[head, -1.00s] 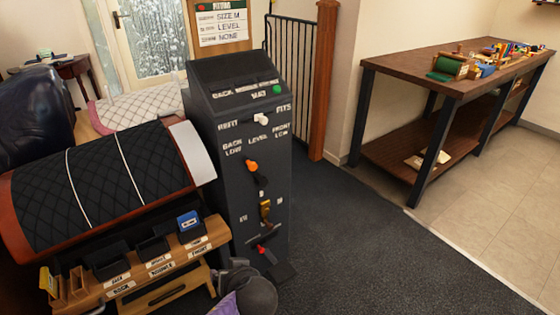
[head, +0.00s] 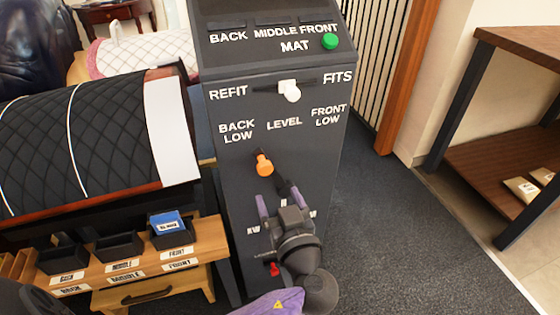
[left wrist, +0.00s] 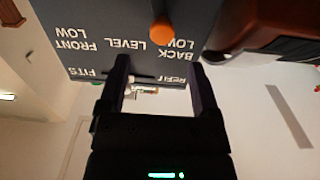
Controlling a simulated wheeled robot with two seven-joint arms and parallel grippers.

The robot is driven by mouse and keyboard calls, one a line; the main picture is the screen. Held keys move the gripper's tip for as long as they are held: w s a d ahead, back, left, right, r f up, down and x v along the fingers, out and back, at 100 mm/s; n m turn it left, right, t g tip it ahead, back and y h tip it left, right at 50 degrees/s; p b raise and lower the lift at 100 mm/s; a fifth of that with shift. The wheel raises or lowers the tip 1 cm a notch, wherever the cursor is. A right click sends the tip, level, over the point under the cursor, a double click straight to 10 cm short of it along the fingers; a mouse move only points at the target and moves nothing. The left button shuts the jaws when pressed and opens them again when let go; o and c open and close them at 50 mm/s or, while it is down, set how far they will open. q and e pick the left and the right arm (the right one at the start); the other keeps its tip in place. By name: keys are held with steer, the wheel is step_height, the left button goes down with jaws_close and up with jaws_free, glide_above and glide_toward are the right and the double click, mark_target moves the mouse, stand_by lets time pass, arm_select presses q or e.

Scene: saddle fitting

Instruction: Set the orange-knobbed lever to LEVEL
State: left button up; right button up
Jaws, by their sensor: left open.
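The orange knob (head: 264,165) of the lever is on the front of the dark grey cabinet (head: 220,105). It sits below the labels BACK LOW, LEVEL and FRONT LOW, left of LEVEL and nearer BACK LOW. In the left wrist view, upside down, the knob (left wrist: 162,31) lies beyond the gap between the fingertips (left wrist: 160,62), apart from both. My right gripper is not in view.
A white knob (head: 290,91) sits between REFIT and FITS, above the lever. A green button (head: 330,41) is on the cabinet top. A red knob (head: 274,269) is low on the panel. A quilted saddle stand (head: 110,135) and wooden tray shelf (head: 205,235) stand close left. Carpet right is clear.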

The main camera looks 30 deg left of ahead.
mark_target(266, 172)
arm_select(q)
steer(key=b+x, duration=0.2)
steer(key=x, duration=0.6)
steer(key=shift+a, duration=0.15)
steer(key=shift+w+a+r, duration=0.1)
steer(key=shift+w+a, duration=0.1)
steer(key=shift+a, duration=0.05)
steer(key=shift+c, duration=0.4)
steer(key=c, duration=0.5)
jaws_close()
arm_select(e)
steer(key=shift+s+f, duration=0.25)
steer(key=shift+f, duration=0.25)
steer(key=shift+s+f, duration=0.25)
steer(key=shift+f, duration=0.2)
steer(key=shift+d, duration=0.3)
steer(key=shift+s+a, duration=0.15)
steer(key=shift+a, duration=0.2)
